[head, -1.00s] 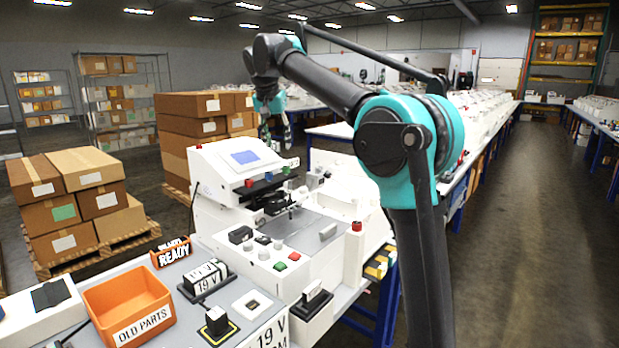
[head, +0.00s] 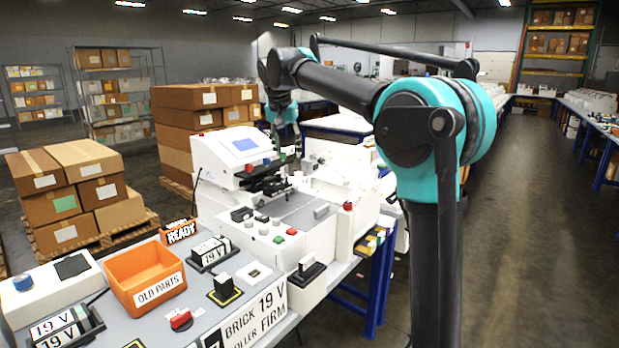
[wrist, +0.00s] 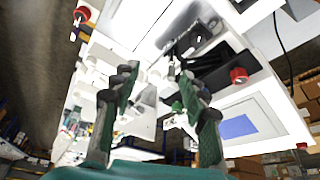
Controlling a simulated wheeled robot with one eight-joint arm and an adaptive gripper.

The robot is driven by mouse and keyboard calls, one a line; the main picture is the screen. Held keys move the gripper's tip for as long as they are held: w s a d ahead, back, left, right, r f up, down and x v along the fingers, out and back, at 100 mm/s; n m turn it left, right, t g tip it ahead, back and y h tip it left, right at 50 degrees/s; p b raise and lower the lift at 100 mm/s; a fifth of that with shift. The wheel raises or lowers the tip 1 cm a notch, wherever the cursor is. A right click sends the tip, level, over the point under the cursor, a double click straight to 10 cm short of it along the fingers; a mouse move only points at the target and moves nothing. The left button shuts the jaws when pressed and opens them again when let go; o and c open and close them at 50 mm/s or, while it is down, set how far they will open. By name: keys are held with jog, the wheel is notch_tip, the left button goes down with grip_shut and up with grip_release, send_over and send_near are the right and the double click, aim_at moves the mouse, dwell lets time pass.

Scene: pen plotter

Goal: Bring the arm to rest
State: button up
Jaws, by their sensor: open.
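My gripper (wrist: 157,78) is open in the wrist view, its two dark and green fingers spread with nothing held between them. In the head view my gripper (head: 280,136) hangs down from the bent arm, small and partly lost against the machine behind it. The arm reaches out over the white plotter machine (head: 221,153), which has a blue screen. In the wrist view the machine's blue screen (wrist: 238,126) lies to the right of the fingers. The fingers appear clear of the machine, but the exact gap cannot be told.
The bench holds an orange OLD PARTS bin (head: 118,268), a READY sign (head: 178,231), and a 19 V block (head: 210,252). Stacked cartons (head: 60,195) stand on pallets at left. The aisle (head: 530,220) at right is clear floor.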

jog(key=s+d+f+n, duration=0.1)
jog(key=s+d+f, duration=0.4)
jog(key=d+f, duration=0.35)
jog(key=s+d+f, duration=0.5)
jog(key=d+f, duration=0.2)
jog(key=f, duration=0.2)
jog(key=s+d+f, duration=0.5)
jog(key=s+f, duration=0.5)
jog(key=s, duration=0.1)
jog(key=s+d+f+n+y, duration=0.1)
jog(key=s+d+f, duration=0.4)
jog(key=s+f, duration=0.5)
jog(key=shift+s+d+f, duration=0.15)
jog(key=shift+s+f, duration=0.2)
jog(key=shift+s, duration=0.55)
